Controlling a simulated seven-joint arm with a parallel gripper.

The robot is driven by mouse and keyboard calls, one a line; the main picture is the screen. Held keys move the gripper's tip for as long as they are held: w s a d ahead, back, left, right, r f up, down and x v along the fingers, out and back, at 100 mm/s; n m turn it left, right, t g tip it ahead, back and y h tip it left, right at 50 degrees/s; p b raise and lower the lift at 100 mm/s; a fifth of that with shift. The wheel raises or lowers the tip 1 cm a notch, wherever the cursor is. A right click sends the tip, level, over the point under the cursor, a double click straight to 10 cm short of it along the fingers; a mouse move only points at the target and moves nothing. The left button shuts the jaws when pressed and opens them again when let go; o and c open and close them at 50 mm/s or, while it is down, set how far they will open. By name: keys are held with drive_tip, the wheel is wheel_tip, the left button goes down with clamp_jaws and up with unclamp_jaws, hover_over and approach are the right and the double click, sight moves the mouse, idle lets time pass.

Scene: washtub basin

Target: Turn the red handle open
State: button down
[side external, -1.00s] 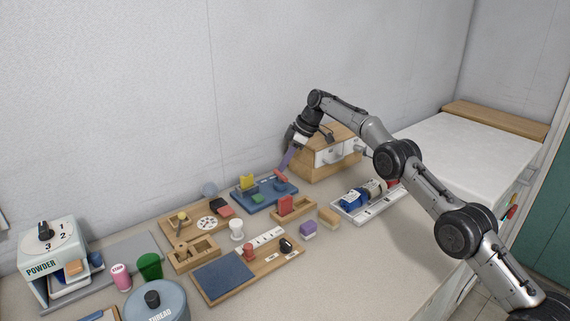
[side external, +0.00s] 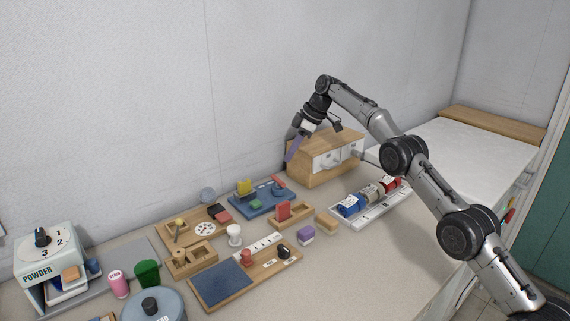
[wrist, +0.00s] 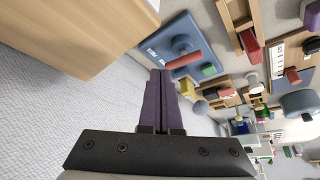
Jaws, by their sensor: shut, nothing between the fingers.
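In the wrist view the red handle (wrist: 184,60) lies across the blue board (wrist: 190,43), just beyond my fingertips. My gripper (side external: 290,158) has purple fingers, pressed together and empty. It is above the red handle and a little to its right in the side view, apart from it. In the wrist view my gripper (wrist: 161,73) points toward the board. How far the handle is turned is hard to tell.
A wooden drawer box (side external: 312,165) stands close to the right of my gripper. A wooden tray with a red block (side external: 283,211) lies in front. Free air is above the board.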

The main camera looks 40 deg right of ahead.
drive_tip(key=c, duration=1.5)
unclamp_jaws()
drive_tip(key=shift+s+d+r, duration=0.15)
drive_tip(key=shift+r, duration=0.25)
drive_tip(key=shift+o, duration=1.1)
drive_tip(key=shift+s+r, duration=0.1)
drive_tip(key=shift+r, duration=0.15)
drive_tip(key=o, duration=0.4)
drive_tip(key=a+m, duration=0.1)
drive_tip(key=s+a+r+m+h, duration=0.1)
drive_tip(key=a+r+m+h, duration=0.1)
drive_tip(key=shift+s+a, duration=0.2)
drive_tip(key=shift+a, duration=0.15)
drive_tip(key=shift+o, duration=0.2)
drive_tip(key=s+a+r+m+h, duration=0.4)
drive_tip(key=s+a+m, duration=0.1)
drive_tip(key=s+m, duration=0.1)
drive_tip(key=m, duration=0.1)
approach(282, 182)
drive_tip(key=x, duration=0.8)
drive_tip(key=shift+s, duration=0.1)
clamp_jaws()
